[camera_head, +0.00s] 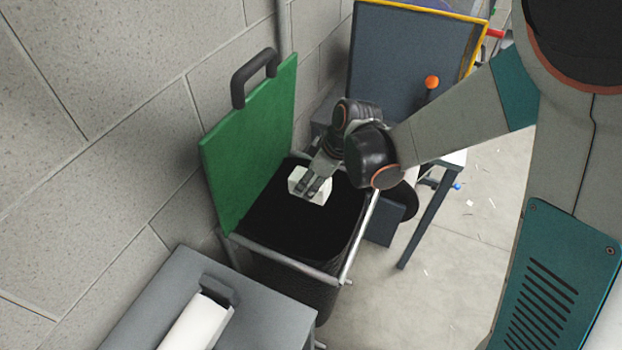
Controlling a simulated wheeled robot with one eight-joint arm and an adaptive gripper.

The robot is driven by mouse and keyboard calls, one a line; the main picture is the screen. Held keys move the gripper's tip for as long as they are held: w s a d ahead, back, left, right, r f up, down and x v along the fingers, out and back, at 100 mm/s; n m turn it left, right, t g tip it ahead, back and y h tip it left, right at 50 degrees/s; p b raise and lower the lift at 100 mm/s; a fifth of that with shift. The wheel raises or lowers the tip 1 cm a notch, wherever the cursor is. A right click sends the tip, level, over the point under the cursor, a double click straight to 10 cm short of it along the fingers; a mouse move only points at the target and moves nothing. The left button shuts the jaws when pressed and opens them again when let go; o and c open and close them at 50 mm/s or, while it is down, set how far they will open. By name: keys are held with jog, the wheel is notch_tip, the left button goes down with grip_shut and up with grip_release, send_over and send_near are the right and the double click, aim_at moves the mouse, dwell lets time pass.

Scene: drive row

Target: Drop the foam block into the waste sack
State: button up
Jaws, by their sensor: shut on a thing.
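The foam block (296,181) is white and small. My gripper (313,188) is shut on it and points down from my arm. The block shows over the black opening of the waste sack (285,225). I cannot tell exactly how high above the sack it is. The sack hangs in a metal frame (290,262). A green lid (250,140) with a black handle (254,76) stands upright at the sack's left side, against the wall. My wrist hides part of the sack's right back edge.
A grey block wall (110,110) runs along the left. A grey cabinet (170,295) with a white roll (197,322) stands in front of the sack. Behind is a dark panel (405,60) with an orange knob (432,82). Open floor (430,280) lies to the right.

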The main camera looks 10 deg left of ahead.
jog(key=o, duration=1)
jog(key=shift+c, duration=0.2)
jog(key=shift+r, duration=0.15)
jog(key=v, duration=1.1)
jog(key=shift+s+r, duration=0.2)
jog(key=shift+r, duration=0.15)
jog(key=shift+d, duration=0.2)
